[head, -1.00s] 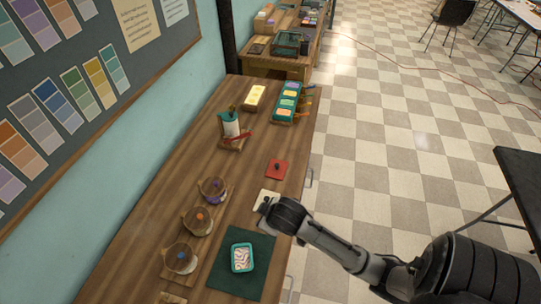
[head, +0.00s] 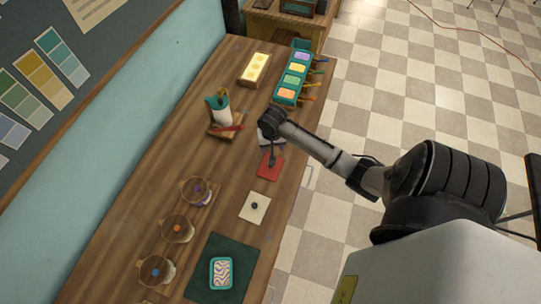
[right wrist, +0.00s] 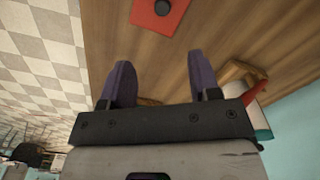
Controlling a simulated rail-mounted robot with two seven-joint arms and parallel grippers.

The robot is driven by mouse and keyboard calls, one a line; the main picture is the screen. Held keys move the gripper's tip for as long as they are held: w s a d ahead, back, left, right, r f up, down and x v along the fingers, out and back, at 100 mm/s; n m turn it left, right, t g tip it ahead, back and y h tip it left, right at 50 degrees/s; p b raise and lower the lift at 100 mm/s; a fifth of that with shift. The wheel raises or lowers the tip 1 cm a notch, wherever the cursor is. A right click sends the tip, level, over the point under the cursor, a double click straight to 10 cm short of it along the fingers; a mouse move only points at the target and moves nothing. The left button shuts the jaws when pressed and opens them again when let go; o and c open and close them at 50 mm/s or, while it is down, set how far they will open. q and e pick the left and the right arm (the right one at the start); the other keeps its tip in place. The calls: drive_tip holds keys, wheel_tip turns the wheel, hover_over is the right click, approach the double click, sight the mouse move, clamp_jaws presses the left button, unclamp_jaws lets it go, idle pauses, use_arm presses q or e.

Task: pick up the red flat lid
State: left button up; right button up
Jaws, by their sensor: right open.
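The red flat lid (head: 269,167) lies on the wooden table near its right edge in the head view; my right gripper partly covers it there. In the right wrist view the lid (right wrist: 158,14) is at the top edge, cut off by the frame, with a dark round knob on it. My right gripper (right wrist: 160,85) is open and empty, its two purple-grey fingers apart with bare table between them. The lid lies beyond the fingertips. In the head view my right gripper (head: 272,152) hangs over the lid's far side. My left gripper is not in view.
A cream lid (head: 255,206) with a dark knob lies nearer. A teal tray of coloured blocks (head: 293,73) and a white container with a red strip (head: 222,112) stand farther back. Several bowls (head: 177,228) line the left side. A patterned soap tray (head: 221,272) sits on a green mat (head: 244,253).

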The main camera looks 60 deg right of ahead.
drive_tip(key=f, duration=0.2)
drive_tip(key=f+m, duration=0.1)
drive_tip(key=f, duration=0.2)
drive_tip(key=f+m+b, duration=0.1)
drive_tip(key=f, duration=0.2)
drive_tip(key=shift+s+a+f, duration=0.1)
drive_tip(key=shift+a+f, duration=0.15)
drive_tip(key=shift+a, duration=0.05)
drive_tip(key=shift+a+f+b, duration=0.15)
drive_tip(key=shift+f+b, duration=0.2)
drive_tip(key=shift+f, duration=2.4)
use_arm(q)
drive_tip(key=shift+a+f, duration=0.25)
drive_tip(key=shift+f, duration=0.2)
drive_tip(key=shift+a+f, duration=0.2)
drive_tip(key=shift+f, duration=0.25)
use_arm(e)
drive_tip(key=shift+c, duration=0.2)
drive_tip(key=c, duration=0.9)
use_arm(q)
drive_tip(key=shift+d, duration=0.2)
use_arm(e)
drive_tip(key=shift+c, duration=0.3)
drive_tip(key=shift+r, duration=0.15)
